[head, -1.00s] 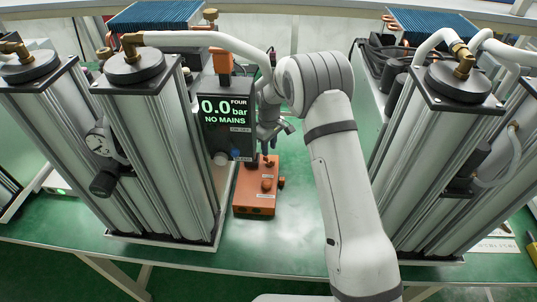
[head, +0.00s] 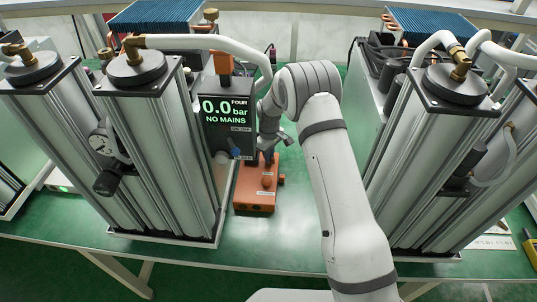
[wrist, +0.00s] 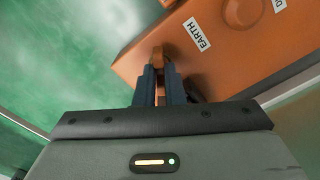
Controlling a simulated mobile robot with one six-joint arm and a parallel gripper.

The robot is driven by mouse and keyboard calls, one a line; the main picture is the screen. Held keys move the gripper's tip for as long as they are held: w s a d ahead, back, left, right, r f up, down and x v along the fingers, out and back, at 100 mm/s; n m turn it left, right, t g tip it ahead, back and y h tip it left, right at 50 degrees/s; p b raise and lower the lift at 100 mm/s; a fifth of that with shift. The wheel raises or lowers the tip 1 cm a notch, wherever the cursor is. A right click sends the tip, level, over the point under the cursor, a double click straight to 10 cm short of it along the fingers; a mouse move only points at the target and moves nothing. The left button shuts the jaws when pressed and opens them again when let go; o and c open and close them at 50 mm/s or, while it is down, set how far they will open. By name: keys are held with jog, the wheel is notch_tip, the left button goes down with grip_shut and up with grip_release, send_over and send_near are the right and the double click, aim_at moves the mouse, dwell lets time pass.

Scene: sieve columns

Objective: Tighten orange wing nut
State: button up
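The orange wing nut (wrist: 157,56) stands at the edge of the orange box (wrist: 135,62), beside a label reading EARTH. In the wrist view my gripper (wrist: 158,72) has its two dark blue fingers close together with the wing nut between the tips. The fingers look shut on it, with only a narrow gap between them. In the head view the orange box (head: 256,203) sits on the green bench, and my gripper (head: 268,155) is at its far end. The wing nut cannot be made out there.
A black display (head: 226,112) reading 0.0 bar, NO MAINS stands left of my gripper. Tall metal columns (head: 165,150) stand further left, and more columns (head: 437,160) stand to the right. A white hose (head: 205,41) arches above. The green bench (head: 290,225) right of the box is clear.

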grip_shut()
jog(key=shift+f+m+b, duration=0.1)
jog(key=shift+m+b, duration=0.2)
jog(key=shift+b, duration=0.15)
jog(key=shift+f+m+b, duration=0.1)
jog(key=shift+m+b, duration=0.4)
jog(key=shift+b, duration=0.2)
jog(key=m+b, duration=0.2)
jog(key=shift+m, duration=0.3)
jog(key=m+b, duration=0.2)
jog(key=m, duration=0.1)
jog(key=shift+b, duration=0.4)
jog(key=shift+m+b, duration=0.7)
jog(key=shift+m, duration=0.9)
jog(key=shift+r, duration=0.2)
